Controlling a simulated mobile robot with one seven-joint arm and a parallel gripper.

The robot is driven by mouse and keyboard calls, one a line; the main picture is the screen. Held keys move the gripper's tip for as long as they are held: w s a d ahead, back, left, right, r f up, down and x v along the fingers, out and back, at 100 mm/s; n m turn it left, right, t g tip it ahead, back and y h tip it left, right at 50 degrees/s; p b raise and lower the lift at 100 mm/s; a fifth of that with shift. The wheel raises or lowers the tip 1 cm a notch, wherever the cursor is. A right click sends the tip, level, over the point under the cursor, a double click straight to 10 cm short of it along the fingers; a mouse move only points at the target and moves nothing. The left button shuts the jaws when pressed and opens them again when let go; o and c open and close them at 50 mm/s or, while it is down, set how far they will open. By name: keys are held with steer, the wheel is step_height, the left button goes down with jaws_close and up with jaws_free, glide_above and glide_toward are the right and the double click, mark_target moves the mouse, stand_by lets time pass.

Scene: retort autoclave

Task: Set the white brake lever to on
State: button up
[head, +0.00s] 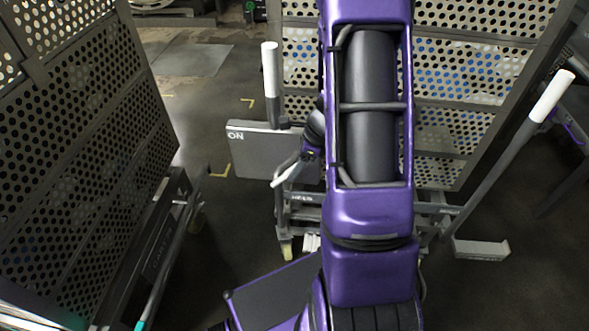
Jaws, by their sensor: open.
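A lever with a white grip (270,70) and a grey shaft stands upright, just left of my purple arm. A grey plate (250,152) beside its lower end carries the letters ON near its upper left corner. The lever stands to the right of these letters. The plate's right part is hidden behind my arm. My gripper (286,170) shows only partly, as pale fingers low in front of the plate, below the lever. It is open, looks empty and is apart from the white grip.
A perforated metal cart (85,150) fills the left side. Another perforated basket cart (465,100) stands behind my arm. A long bar with a white grip (552,95) slants up at the right. Dark floor (215,235) lies open between the carts.

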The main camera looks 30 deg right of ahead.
steer(key=shift+f, duration=0.15)
steer(key=shift+c, duration=0.3)
jaws_close()
stand_by(1.1)
